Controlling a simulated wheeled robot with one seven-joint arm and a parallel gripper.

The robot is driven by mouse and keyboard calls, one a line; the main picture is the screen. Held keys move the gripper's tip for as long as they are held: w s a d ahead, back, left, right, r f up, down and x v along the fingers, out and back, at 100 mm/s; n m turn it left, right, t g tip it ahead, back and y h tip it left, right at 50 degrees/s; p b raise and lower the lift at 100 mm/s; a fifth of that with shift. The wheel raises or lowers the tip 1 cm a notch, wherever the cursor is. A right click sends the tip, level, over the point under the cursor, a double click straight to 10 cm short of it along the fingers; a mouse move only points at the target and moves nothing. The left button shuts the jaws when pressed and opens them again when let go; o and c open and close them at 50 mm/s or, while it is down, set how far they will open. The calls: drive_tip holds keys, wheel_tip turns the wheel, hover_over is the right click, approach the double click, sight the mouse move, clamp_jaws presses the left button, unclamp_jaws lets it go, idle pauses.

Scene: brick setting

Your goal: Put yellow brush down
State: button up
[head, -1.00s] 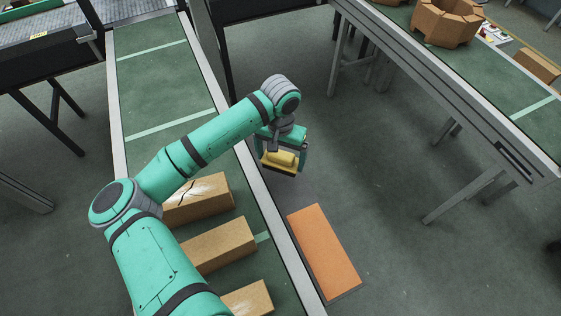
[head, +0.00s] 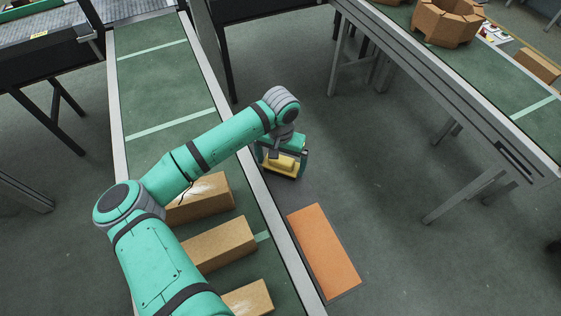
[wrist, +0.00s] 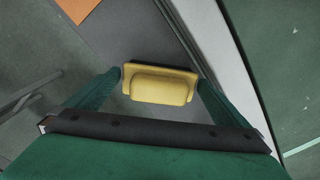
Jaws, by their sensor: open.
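The yellow brush (head: 284,163) is between the fingers of my gripper (head: 281,171), beside the green-topped conveyor. In the wrist view the brush (wrist: 160,84) lies crosswise between the two fingertips, its raised handle part facing the camera. My gripper is open, with a fingertip close to each end of the brush. I cannot tell whether the fingertips still touch it. The brush is over a dark grey surface; whether its underside rests there is hidden.
An orange panel (head: 324,252) lies near the brush, lower right. Several cardboard boxes (head: 217,243) stand on the conveyor (head: 160,90), whose pale edge runs close to my gripper. Another table (head: 500,125) is at the right. Open floor lies between.

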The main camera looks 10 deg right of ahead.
sight(280, 160)
wheel_tip(280, 160, up, 12)
idle(0.5)
drive_tip(key=shift+w+r, duration=0.1)
drive_tip(key=shift+d, duration=0.15)
drive_tip(key=shift+a, duration=0.2)
